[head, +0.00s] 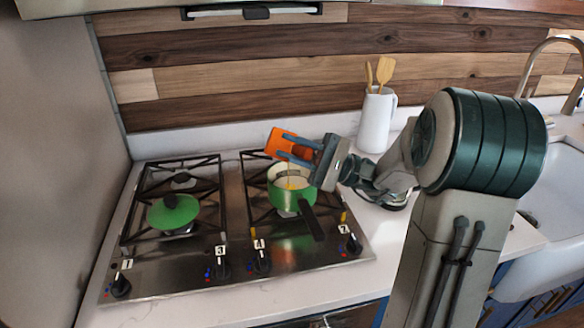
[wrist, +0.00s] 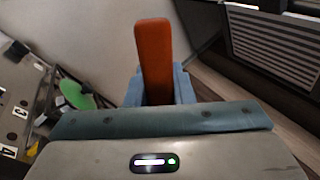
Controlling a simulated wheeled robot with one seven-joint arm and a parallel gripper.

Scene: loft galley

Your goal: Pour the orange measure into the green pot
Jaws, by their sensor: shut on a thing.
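The orange measure (head: 283,143) is tilted above the green pot (head: 292,196), and its orange side also shows in the wrist view (wrist: 154,60). My gripper (head: 298,152) is shut on the measure, its blue fingers on either side of it. A thin yellowish stream runs from the measure down into the pot. The pot stands on the right side of the stove, with a pale inside and a dark handle toward the front right. My gripper partly covers the pot's right rim.
A green lid or pan (head: 174,212) sits on the left burner; it also shows in the wrist view (wrist: 78,95). Numbered knobs (head: 262,261) line the stove's front. A white utensil jug (head: 376,120) stands behind my arm. A sink (head: 560,190) is at right.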

